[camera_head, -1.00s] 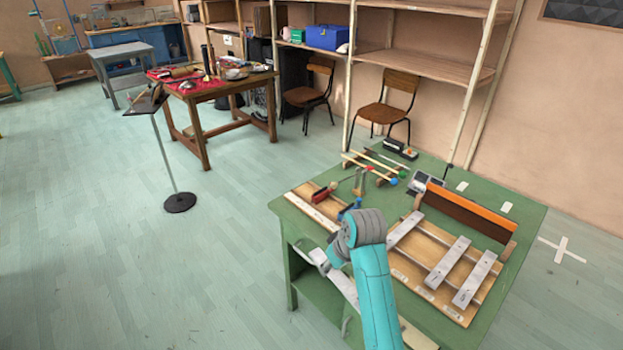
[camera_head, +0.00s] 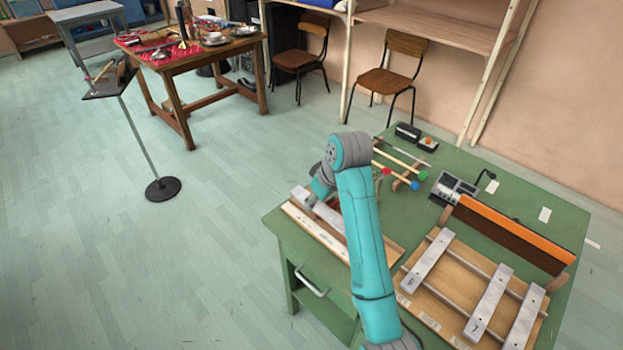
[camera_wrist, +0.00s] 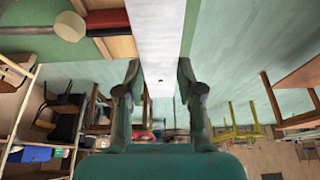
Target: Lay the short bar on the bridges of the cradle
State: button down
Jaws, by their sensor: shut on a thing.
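My gripper (camera_wrist: 159,72) is shut on a flat light-grey metal bar (camera_wrist: 157,35), which runs up out of the wrist view between the two fingers. In the head view the grey bar (camera_head: 327,213) shows beside my wrist, over the front left of the green table; my fingers are mostly hidden there. The cradle (camera_head: 459,262) is a wooden board with metal rails at the table's right. Three grey bars lie across it: one at its left (camera_head: 426,258) and two at its right (camera_head: 487,301), (camera_head: 524,318). A wide gap separates the left bar from the other two.
A long orange-and-brown piece (camera_head: 515,233) stands along the cradle's back. Mallets (camera_head: 402,163) and a small grey device (camera_head: 455,188) lie behind. A wooden board (camera_head: 312,232) lies at the table's front left, partly behind my arm. A music stand (camera_head: 110,82) is on the floor at left.

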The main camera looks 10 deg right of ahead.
jog(key=shift+w, duration=0.3)
jog(key=shift+s, duration=0.1)
jog(key=shift+f, duration=2.7)
jog(key=shift+d+f, duration=0.15)
jog(key=shift+d, duration=0.05)
jog(key=shift+w+d, duration=1.15)
jog(key=shift+d, duration=0.3)
jog(key=shift+w+d, duration=1.1)
jog(key=shift+d, duration=0.35)
jog(key=shift+f, duration=0.35)
jog(key=shift+f, duration=0.25)
jog(key=c, duration=0.7)
grip_release()
